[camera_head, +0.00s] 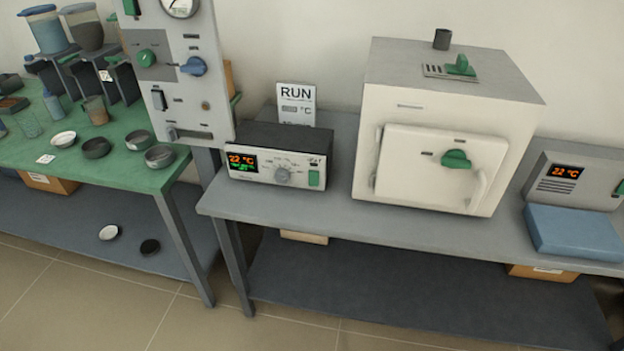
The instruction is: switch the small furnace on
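A cream box furnace (440,130) with its door shut stands on the grey bench. Its door carries a green handle or knob (456,159). Left of it sits a low control box (278,157) with a lit display reading 22 °C, a grey dial (283,175) and a green switch (314,179). At the right edge a grey unit (570,182) also reads 22 °C; a green part (619,188) of it is cut off by the frame. I cannot tell which of these the small furnace is, nor the switch positions. Neither of my grippers is in view.
A card reading RUN (296,104) stands behind the control box. A blue block (575,232) lies before the right unit. A tall panel (180,65) with knobs stands left, by a green table (120,165) with dishes and jars. The grey bench (335,208) has a clear front strip.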

